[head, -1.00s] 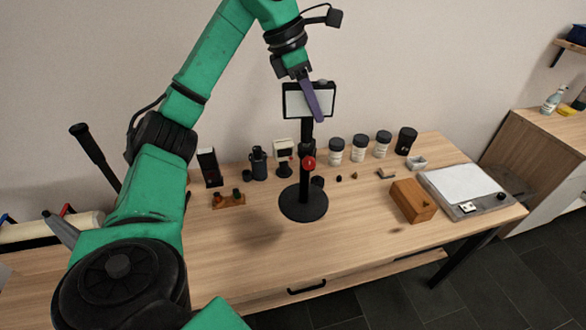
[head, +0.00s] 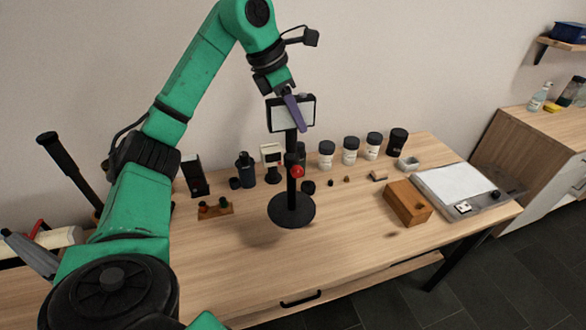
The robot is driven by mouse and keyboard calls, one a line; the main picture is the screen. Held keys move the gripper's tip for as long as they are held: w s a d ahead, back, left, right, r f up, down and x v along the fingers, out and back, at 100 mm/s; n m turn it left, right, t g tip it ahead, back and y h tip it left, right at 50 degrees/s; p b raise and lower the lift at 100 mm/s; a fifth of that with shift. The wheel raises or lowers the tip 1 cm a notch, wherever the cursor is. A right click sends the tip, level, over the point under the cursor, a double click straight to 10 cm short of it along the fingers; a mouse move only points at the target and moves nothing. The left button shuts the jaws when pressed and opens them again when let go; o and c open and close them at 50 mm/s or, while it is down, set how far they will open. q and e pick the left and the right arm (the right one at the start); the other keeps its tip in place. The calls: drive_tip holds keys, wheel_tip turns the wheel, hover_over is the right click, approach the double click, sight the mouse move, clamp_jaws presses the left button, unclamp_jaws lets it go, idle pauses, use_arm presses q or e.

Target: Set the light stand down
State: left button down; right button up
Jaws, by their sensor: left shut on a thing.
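The light stand (head: 291,209) is black, with a round flat base, an upright pole, a red knob and a pale rectangular panel (head: 281,114) at its top. It is upright over the middle of the wooden table (head: 350,232). My left gripper (head: 296,112) reaches down from above and is shut on the stand's top, at the panel; a purple finger crosses the panel's face. A soft shadow lies on the table to the left of the base. I cannot tell whether the base touches the tabletop. My right gripper is not in view.
Behind the stand are a dark bottle (head: 245,169), a white-topped device (head: 270,158) and several lidded jars (head: 350,151). A small wooden holder (head: 215,209) is to the left. An orange-brown box (head: 408,203) and a flat scale-like device (head: 459,187) are to the right. The table front is clear.

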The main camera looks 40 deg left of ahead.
sight(278, 130)
use_arm(q)
wheel_tip(278, 130, down, 12)
drive_tip(key=shift+f+b, duration=0.15)
drive_tip(key=shift+b, duration=0.3)
drive_tip(key=c, duration=0.6)
unclamp_jaws()
drive_tip(key=shift+f, duration=0.1)
drive_tip(key=shift+s, duration=0.1)
drive_tip(key=v, duration=1.2)
drive_tip(key=shift+d, duration=0.1)
